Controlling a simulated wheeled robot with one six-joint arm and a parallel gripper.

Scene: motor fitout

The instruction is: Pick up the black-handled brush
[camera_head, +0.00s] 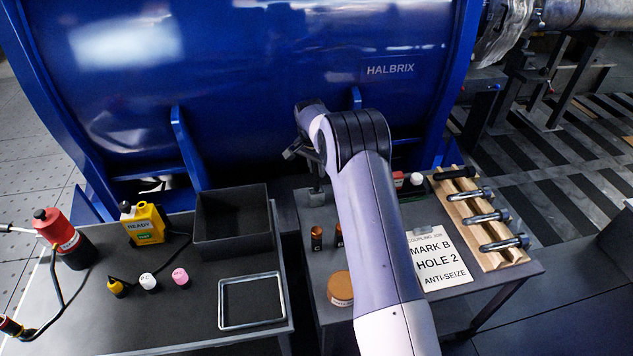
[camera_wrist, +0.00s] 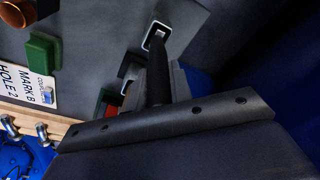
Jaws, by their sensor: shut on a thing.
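My gripper (camera_head: 308,158) is over the back left corner of the right-hand table, in front of the blue drum, partly hidden by my arm in the head view. In the wrist view, a black handle (camera_wrist: 157,80), which appears to be the black-handled brush, lies at the jaws, and the gripper is shut on it. The far end of the handle meets a small light-rimmed square socket (camera_wrist: 159,36) on the table. I cannot tell whether the brush is still seated in it. The bristles are hidden.
On the right-hand table are a MARK B HOLE 2 card (camera_head: 440,258), a wooden rack (camera_head: 487,245) with several bolts, and an orange-brown tin (camera_head: 340,287). The left table holds a black bin (camera_head: 233,243), a metal frame (camera_head: 251,318) and a yellow container (camera_head: 143,224). The blue drum (camera_head: 240,75) stands close behind.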

